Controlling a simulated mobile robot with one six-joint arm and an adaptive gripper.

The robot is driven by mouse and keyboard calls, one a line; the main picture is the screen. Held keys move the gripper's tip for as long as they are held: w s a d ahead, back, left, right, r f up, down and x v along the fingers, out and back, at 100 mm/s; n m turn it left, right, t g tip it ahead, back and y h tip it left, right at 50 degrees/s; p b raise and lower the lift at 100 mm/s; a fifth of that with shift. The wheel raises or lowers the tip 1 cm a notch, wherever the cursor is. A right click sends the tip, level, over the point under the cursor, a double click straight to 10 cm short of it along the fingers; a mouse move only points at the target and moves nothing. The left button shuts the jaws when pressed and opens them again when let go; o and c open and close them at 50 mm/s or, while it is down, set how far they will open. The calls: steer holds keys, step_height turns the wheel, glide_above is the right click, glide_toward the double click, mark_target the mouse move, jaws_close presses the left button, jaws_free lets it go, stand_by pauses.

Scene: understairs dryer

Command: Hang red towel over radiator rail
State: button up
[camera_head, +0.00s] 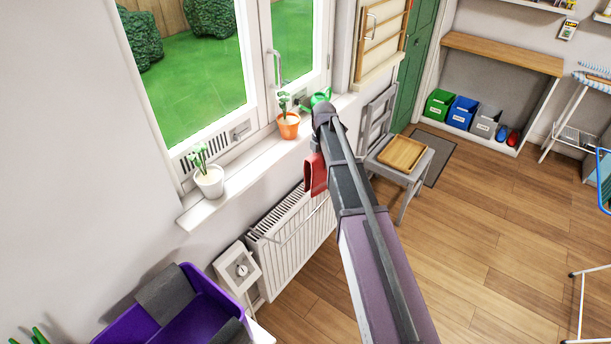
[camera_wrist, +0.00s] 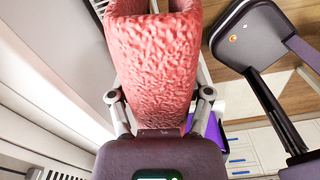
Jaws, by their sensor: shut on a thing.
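The red towel (camera_head: 316,175) shows beside my arm in the head view, near the window wall and at the far end of the white radiator (camera_head: 290,245). The radiator has a thin rail (camera_head: 288,236) along its front. In the wrist view the towel (camera_wrist: 155,65) is a folded, textured red bundle that fills the space between the fingers of my gripper (camera_wrist: 160,98). My gripper is shut on it. My arm hides the gripper and part of the towel in the head view. I cannot tell whether the towel touches the rail.
The windowsill (camera_head: 245,172) above the radiator carries a white pot (camera_head: 209,182), an orange pot (camera_head: 288,126) and a green watering can (camera_head: 318,99). A grey chair (camera_head: 425,160) with a wooden tray (camera_head: 402,154) stands beyond. A purple tub (camera_head: 190,315) is at lower left.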

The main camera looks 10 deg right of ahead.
steer(key=shift+w+a, duration=0.35)
steer(key=shift+a, duration=0.25)
steer(key=shift+a+f, duration=0.1)
steer(key=n+b, duration=0.2)
steer(key=b, duration=0.7)
glide_above(316, 208)
step_height(316, 208, down, 9)
steer(key=shift+s, duration=0.1)
steer(key=shift+f, duration=0.2)
step_height(316, 208, down, 18)
steer(key=b, duration=1.9)
steer(key=shift+f, duration=0.25)
steer(key=o, duration=1.2)
